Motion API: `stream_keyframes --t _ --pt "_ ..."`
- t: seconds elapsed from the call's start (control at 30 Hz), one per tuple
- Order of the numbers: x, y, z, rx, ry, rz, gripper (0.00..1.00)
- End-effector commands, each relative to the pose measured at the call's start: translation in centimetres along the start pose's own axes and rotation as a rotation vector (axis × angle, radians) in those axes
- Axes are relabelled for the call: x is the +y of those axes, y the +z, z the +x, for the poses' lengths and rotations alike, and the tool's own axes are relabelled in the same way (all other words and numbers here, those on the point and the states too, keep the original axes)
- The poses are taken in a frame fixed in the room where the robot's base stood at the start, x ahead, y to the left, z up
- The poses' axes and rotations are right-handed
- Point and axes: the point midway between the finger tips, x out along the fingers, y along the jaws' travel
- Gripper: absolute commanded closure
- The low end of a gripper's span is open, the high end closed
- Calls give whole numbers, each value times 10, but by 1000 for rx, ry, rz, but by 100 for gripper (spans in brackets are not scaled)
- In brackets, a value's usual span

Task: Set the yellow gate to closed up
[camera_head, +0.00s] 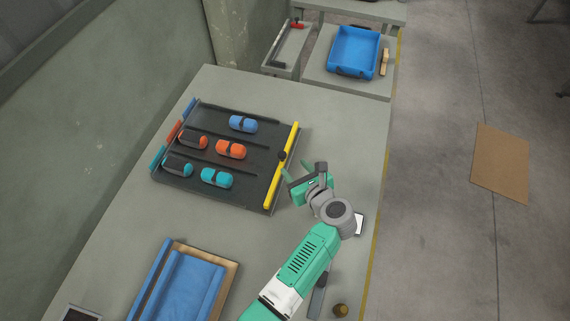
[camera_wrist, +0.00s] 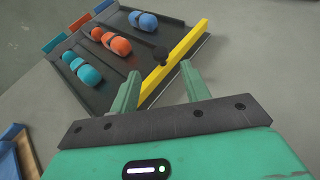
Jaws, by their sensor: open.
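The yellow gate (camera_head: 281,166) is a long bar along the right edge of a dark tray (camera_head: 222,196) with lanes. A dark round knob (camera_head: 283,156) sits at about the middle of the bar. In the wrist view the yellow gate (camera_wrist: 175,62) runs diagonally, and its knob (camera_wrist: 160,54) shows just beyond my fingers. My gripper (camera_head: 292,173) is open and empty, to the right of the gate, with its fingers pointing toward it. In the wrist view the gripper (camera_wrist: 160,88) has its fingertips on either side of the bar's near part. I cannot tell whether they touch it.
Blue, orange and teal capsules (camera_head: 230,149) lie in the lanes. Coloured flaps (camera_head: 173,133) line the tray's left edge. A blue folding piece (camera_head: 185,285) lies at the front left. A blue bin (camera_head: 354,52) stands at the back. The table right of the tray is mostly clear.

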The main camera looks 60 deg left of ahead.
Motion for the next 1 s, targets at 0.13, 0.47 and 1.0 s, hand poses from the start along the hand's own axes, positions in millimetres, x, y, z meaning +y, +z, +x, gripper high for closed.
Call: stream_keyframes --t 0.13,0.47,1.0 --pt "2 0 4 -3 7 17 53" --pt "2 -2 60 -1 7 12 53" --pt "1 0 78 -2 3 11 71"
